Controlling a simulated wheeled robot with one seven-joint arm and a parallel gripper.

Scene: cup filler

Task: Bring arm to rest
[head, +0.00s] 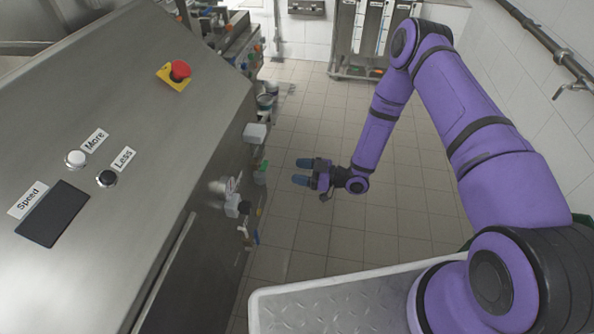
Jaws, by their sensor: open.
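My purple arm rises on the right of the head view, bends at the top and reaches down to the middle. My gripper (303,171) is at its end, pointing left. Its two blue-grey fingers are apart, with nothing seen between them. It hangs in front of the tiled floor, to the right of the steel machine's side, and appears apart from it.
The steel machine (120,140) fills the left, with a red emergency button (180,70), a white button (75,158) and a black button (106,178). Fittings (233,205) stick out from its side. A wall pipe (545,42) runs at the right. Tiled floor (400,225) is clear.

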